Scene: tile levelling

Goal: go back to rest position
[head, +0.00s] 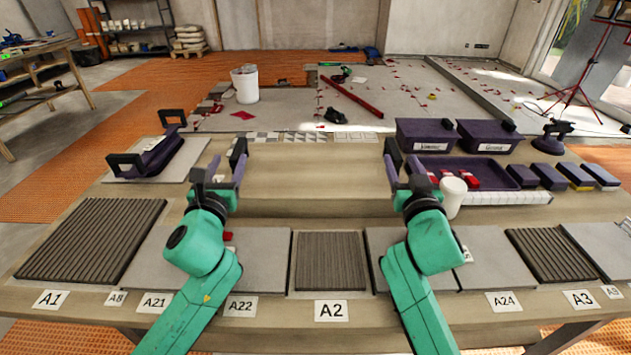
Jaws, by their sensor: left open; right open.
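My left gripper (226,166) is open and empty above the left-middle part of the wooden workbench (310,190). My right gripper (403,166) is open and empty above the right-middle part, with its fingers pointing away from me. Both green arms reach in from the front edge, roughly parallel. A white cup (452,197) stands just right of the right gripper. Each arm hides part of the grey tiles under it.
Ribbed tiles (92,240) and flat grey tiles lie along the front edge behind paper labels. A purple tool with black handles (156,155) lies at left. Purple bins (428,135), a purple tray (505,174) and sponges (549,176) are at right. The bench centre is clear.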

